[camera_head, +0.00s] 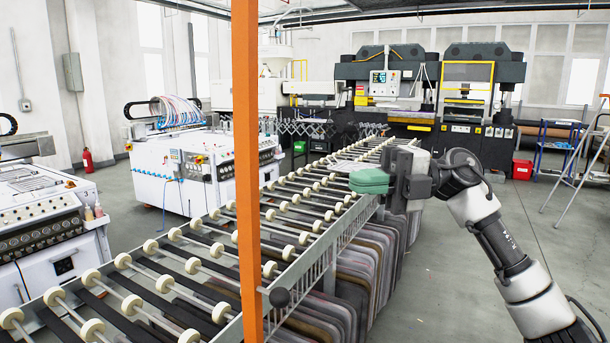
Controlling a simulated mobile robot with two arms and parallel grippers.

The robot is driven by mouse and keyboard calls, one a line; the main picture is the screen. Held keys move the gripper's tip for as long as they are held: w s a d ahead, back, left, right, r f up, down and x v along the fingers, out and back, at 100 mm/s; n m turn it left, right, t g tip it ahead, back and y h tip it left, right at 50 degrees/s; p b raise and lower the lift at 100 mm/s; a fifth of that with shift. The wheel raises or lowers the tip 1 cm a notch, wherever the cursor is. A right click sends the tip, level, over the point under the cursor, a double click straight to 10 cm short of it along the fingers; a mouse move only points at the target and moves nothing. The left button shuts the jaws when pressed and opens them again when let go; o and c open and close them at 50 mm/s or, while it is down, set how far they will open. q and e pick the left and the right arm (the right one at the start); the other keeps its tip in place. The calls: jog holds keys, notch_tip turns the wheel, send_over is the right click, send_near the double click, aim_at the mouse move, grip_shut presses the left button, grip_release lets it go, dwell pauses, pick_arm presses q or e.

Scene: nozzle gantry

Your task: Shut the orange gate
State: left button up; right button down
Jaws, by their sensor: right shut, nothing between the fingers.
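An orange upright bar (246,150) stands close in front of me, left of the middle, running from the top edge to the bottom edge. It is the only visible part that fits the orange gate; I cannot tell whether the gate is open or shut. My right gripper (370,182) has green fingers, shut and empty, pointing left above the roller conveyor's right side. It is well to the right of the bar and apart from it in the picture. My left gripper is out of view.
The roller conveyor (335,262) runs from the lower left toward the back. Several panels (345,285) stand beneath its right side. White machines (205,160) stand at left, a dark press (470,90) at the back. Grey floor (435,290) is open at right.

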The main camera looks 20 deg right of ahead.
jog(key=p, duration=0.3)
send_near(254, 182)
jog(key=s+a, duration=0.3)
jog(key=w+a+p, duration=0.1)
jog(key=w+a, duration=0.2)
jog(key=shift+w+a+r, duration=0.1)
jog(key=shift+w+a, duration=0.15)
jog(key=shift+w, duration=0.1)
